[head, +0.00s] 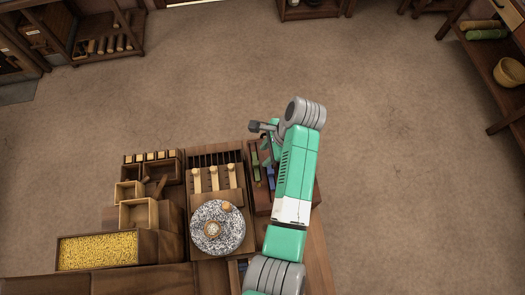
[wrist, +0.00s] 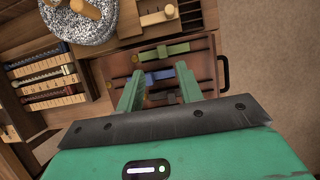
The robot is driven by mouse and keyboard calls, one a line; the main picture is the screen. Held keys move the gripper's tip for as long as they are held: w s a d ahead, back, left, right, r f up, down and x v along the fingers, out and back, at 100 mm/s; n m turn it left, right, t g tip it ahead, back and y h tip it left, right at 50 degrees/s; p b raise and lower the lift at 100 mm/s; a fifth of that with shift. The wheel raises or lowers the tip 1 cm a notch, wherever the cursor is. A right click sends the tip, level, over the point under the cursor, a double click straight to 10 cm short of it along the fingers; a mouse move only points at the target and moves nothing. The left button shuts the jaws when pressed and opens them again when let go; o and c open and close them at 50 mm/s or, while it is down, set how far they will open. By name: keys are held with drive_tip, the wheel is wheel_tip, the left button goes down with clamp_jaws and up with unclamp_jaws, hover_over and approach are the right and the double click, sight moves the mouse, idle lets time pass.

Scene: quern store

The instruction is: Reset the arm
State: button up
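My arm (head: 296,165) reaches forward over the right side of the bench and bends back down at its grey far joint. My gripper shows in the wrist view (wrist: 160,75) with its two green fingers apart and nothing seen held between them. It is above a reddish-brown tray (wrist: 205,70) that holds a green piece (wrist: 165,51) and a blue piece (wrist: 160,76). I cannot tell how high the fingertips are above the tray. In the head view my arm hides part of this tray (head: 261,205).
A speckled round quern stone (head: 217,239) sits left of my arm, below a rack with pale-handled tools (head: 214,181). Wooden boxes (head: 139,214) and a bin of yellow grain (head: 98,250) stand further left. Open floor (head: 400,150) lies beyond the bench and to the right.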

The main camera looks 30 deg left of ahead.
idle(0.6)
drive_tip(key=w+r+n+t+y, duration=0.1)
drive_tip(key=w+r+n+t, duration=0.2)
drive_tip(key=w+r+t, duration=0.75)
drive_tip(key=w+r+n+t, duration=0.2)
drive_tip(key=r+n+t, duration=0.15)
drive_tip(key=r, duration=1.45)
drive_tip(key=s+d+r+n+t+h+p, duration=0.15)
drive_tip(key=s+d+r+t, duration=0.4)
drive_tip(key=r, duration=0.75)
drive_tip(key=s+d+r+n+t+h+p, duration=0.15)
drive_tip(key=s+d+r+t, duration=0.25)
drive_tip(key=s+r, duration=0.55)
drive_tip(key=s+d+r+n+t+h+p, duration=0.15)
drive_tip(key=s+d+r+t, duration=0.3)
drive_tip(key=r, duration=1.05)
wheel_tip(320, 180, up, 24)
drive_tip(key=w+p, duration=0.1)
drive_tip(key=p, duration=2.3)
drive_tip(key=shift+w+a+f, duration=0.15)
drive_tip(key=shift+a, duration=0.05)
